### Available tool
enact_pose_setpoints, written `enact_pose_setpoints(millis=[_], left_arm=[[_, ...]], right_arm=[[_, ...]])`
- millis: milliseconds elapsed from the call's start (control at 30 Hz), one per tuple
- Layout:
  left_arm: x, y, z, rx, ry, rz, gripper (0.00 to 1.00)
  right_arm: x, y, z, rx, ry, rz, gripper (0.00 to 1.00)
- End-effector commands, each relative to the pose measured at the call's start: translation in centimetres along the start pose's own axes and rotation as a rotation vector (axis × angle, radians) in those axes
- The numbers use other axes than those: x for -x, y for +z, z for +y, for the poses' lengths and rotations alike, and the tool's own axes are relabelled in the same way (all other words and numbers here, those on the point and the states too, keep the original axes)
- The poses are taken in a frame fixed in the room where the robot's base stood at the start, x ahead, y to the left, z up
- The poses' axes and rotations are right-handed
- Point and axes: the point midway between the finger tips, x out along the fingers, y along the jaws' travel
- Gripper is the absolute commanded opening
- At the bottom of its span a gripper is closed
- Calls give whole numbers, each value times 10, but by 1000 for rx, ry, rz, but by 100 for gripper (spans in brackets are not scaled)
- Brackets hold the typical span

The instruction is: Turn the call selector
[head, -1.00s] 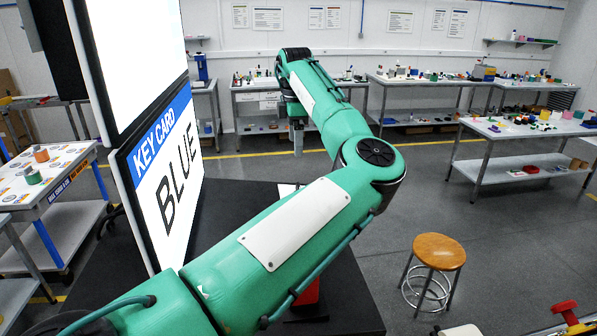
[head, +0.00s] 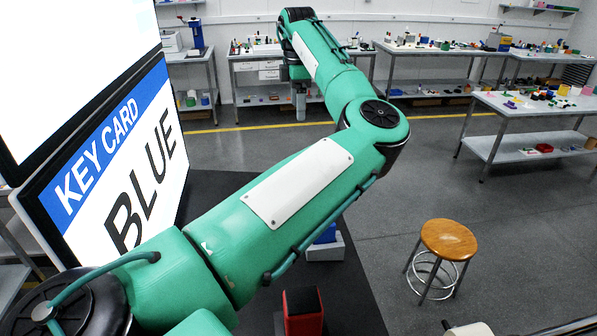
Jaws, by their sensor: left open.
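A lit panel (head: 125,165) at the left reads "KEY CARD BLUE". My left arm crosses the view from the lower left, and my left gripper (head: 300,112) points down at its far end, open and small in the picture, apart from the panel and the dark table. A blue piece on a light grey base (head: 325,248) and a red block with a dark top (head: 303,312) show on the dark table, partly behind my arm. I cannot tell whether either is the call selector. My right gripper is not in view.
The dark table (head: 352,290) lies under my arm. A round wooden stool (head: 449,240) stands on the floor at the right. Benches with small items line the back wall, and another bench (head: 530,108) stands at the right. The floor between is clear.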

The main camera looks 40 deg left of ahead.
Motion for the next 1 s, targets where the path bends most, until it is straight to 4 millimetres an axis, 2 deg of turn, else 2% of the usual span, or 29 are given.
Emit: enact_pose_setpoints(millis=[33, 267, 467, 700, 833, 1000], left_arm=[[-11, 0, 0, 0, -3, 1, 80], [-31, 0, 0, 0, -2, 1, 80], [-58, 0, 0, 0, -2, 1, 80], [-93, 0, 0, 0, -2, 1, 80], [-100, 0, 0, 0, -2, 1, 80], [-108, 0, 0, -1, -3, 1, 80]], right_arm=[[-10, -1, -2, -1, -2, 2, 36], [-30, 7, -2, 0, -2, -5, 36], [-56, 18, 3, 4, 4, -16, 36], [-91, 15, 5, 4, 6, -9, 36], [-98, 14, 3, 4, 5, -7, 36], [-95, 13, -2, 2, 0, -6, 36]])
